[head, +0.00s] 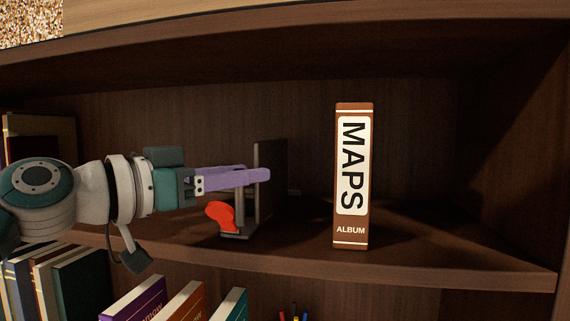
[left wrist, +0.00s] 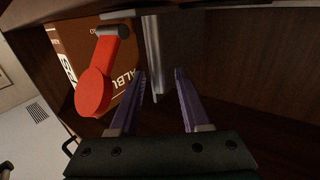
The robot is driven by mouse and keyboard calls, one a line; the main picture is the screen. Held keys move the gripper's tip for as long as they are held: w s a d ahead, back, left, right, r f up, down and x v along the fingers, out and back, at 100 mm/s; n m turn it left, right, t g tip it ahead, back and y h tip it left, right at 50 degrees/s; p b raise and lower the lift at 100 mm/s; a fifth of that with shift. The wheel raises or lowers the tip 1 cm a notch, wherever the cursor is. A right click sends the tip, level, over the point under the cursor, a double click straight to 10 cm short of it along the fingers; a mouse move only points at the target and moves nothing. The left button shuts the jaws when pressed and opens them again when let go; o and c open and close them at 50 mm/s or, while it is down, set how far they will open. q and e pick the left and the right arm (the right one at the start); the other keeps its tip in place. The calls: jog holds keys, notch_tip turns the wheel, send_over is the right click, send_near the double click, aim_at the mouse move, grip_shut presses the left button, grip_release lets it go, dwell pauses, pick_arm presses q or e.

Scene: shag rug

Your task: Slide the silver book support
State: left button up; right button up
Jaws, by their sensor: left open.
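The silver book support (head: 269,146) stands upright on the shelf, a grey plate on a low foot. A red lever (head: 221,215) sticks out at its lower left; it shows large in the left wrist view (left wrist: 93,90). My left gripper (head: 257,172) reaches in from the left at the height of the plate, with purple fingers apart. In the left wrist view the support's silver upright (left wrist: 154,50) lies between the two open fingertips (left wrist: 160,74). I cannot tell whether either finger touches it. My right gripper is not in view.
A brown MAPS album (head: 352,225) stands upright on the shelf (head: 430,265), right of the support with a gap between. The shelf is clear right of the album up to the side wall. Books (head: 85,280) fill the lower left. Another shelf board (head: 300,37) runs above.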

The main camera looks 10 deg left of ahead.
pick_arm(q)
jog(key=shift+c, duration=0.4)
grip_shut()
jog(key=shift+a, duration=0.1)
dwell(0.9)
